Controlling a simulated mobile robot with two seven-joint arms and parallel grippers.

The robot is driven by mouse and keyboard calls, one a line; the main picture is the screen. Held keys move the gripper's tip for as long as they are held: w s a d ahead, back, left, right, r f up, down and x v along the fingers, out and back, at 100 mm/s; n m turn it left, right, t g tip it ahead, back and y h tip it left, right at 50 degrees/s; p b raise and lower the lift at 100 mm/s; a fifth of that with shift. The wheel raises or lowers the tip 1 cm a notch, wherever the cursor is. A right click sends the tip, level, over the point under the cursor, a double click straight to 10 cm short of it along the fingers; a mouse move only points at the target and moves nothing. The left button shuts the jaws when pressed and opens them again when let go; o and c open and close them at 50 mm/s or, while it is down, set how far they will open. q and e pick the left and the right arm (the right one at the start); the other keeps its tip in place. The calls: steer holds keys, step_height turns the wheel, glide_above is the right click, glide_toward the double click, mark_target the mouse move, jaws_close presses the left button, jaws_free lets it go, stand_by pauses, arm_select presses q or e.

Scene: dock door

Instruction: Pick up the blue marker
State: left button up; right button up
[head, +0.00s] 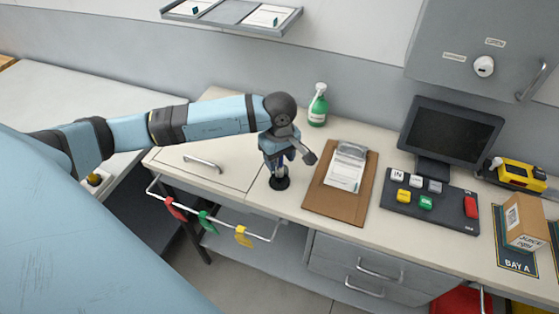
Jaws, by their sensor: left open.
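My left gripper (280,168) points down over the desk, just left of the clipboard. Its fingers are open above or around a small round black base (279,184) on the desktop. A small dark blue piece (291,154) shows beside the fingers; it may be the blue marker, but the gripper covers most of that spot. I cannot tell whether the fingers touch it. My right gripper is not in view.
A brown clipboard (325,205) with paper lies right of the gripper. A green spray bottle (318,106) stands behind. Further right are a button panel (438,216), a monitor (450,130), a yellow device (520,174) and a carton (526,222). A rail (215,222) with coloured tags runs along the front.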

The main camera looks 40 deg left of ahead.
arm_select(q)
jaws_close()
step_height(320, 180, up, 20)
steer(key=b, duration=0.4)
